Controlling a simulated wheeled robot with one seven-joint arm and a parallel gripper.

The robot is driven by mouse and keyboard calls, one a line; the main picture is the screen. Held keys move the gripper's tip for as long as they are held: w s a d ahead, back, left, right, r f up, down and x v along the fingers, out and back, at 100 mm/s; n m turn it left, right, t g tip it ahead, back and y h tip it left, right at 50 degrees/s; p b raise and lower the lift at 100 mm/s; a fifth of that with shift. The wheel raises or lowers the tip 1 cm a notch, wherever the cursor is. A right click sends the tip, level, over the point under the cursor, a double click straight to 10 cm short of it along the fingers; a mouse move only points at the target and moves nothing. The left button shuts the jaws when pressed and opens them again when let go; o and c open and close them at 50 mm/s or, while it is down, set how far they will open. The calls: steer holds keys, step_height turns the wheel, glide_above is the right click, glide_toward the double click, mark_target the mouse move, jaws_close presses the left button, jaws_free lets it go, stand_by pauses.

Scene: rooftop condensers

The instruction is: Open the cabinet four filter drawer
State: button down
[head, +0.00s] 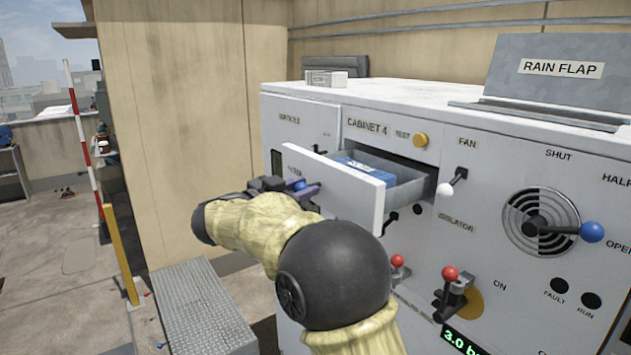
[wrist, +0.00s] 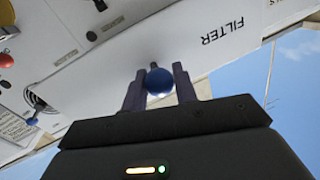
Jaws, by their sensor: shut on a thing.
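The filter drawer (head: 345,192) of cabinet four (head: 470,130) is pulled partly out, with its white front standing clear of the cabinet face. A blue object with a white label (head: 368,168) lies inside the grey drawer tray. My gripper (head: 302,187) is at the drawer front, shut on a blue ball knob. In the wrist view the blue knob (wrist: 159,81) sits between the two fingers, and the drawer front (wrist: 205,50) reads FILTER, upside down. The drawer's far inner end is hidden inside the cabinet.
A fan lever with a blue knob (head: 592,232), a white-knobbed lever (head: 445,189) and red-knobbed levers (head: 450,273) stick out of the cabinet face. A metal step (head: 203,310) stands at lower left. A yellow post (head: 121,255) is farther left. Open floor lies beyond.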

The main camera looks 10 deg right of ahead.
steer(key=shift+a+r, duration=0.15)
steer(key=shift+r, duration=0.05)
steer(key=c, duration=1.3)
jaws_free()
steer(key=shift+w, duration=0.1)
steer(key=shift+o, duration=0.8)
steer(key=shift+w+a+f, duration=0.1)
steer(key=shift+f, duration=0.05)
steer(key=shift+s+a+f+b, duration=0.2)
steer(key=shift+a+b, duration=0.15)
steer(key=b+v, duration=0.5)
steer(key=v, duration=1.1)
steer(key=shift+s+a+r, duration=0.2)
steer(key=shift+s+r, duration=0.05)
steer(key=shift+r, duration=0.05)
steer(key=shift+w, duration=0.1)
